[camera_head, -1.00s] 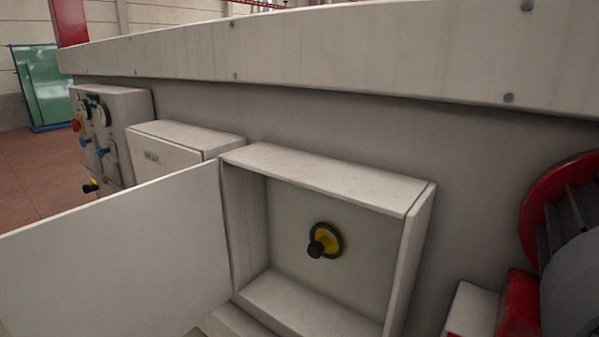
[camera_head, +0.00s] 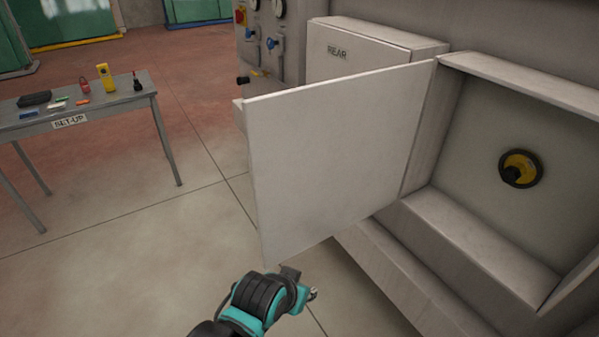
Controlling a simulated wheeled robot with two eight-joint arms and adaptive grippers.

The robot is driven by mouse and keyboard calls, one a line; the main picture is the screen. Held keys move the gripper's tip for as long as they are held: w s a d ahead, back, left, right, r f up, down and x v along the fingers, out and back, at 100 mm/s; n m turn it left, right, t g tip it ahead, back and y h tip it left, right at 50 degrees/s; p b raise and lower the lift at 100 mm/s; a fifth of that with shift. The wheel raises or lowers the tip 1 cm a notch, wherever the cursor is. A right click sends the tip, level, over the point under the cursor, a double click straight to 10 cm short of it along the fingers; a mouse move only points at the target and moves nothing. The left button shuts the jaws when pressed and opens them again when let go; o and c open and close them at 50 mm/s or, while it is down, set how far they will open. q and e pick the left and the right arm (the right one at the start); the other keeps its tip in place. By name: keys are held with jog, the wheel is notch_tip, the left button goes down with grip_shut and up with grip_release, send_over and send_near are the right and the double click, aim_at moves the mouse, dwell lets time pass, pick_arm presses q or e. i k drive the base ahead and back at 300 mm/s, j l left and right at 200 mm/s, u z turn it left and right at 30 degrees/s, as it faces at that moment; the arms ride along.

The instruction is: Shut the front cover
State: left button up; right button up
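The front cover (camera_head: 340,150), a flat white panel, stands wide open. It is hinged at the left side of an open white box (camera_head: 510,80) and swings out to the left over the floor. Inside the box is a round yellow and black rotary knob (camera_head: 520,169). My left gripper (camera_head: 303,284), on a teal and black arm, is below the cover's lower edge in the picture. I cannot tell whether it touches the cover or how far its fingers are apart. My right gripper is not in view.
A closed box marked REAR (camera_head: 350,58) sits behind the cover, with a control panel (camera_head: 268,40) beyond it. A grey table marked SET-UP (camera_head: 68,122) holds several small tools at the left. The floor between table and cover is clear.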

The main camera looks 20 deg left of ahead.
aim_at(324, 157)
jog(key=j+z, duration=0.1)
jog(key=j, duration=0.4)
jog(key=k+j+z, duration=0.1)
jog(key=j, duration=0.45)
jog(key=i+j+z, duration=0.25)
jog(key=j+z, duration=0.25)
jog(key=j, duration=0.15)
jog(key=i+j+z, duration=0.2)
jog(key=j, duration=0.2)
jog(key=j+z, duration=0.35)
jog(key=j, duration=0.15)
jog(key=k+j+z, duration=0.15)
jog(key=j+z, duration=0.2)
jog(key=j, duration=0.15)
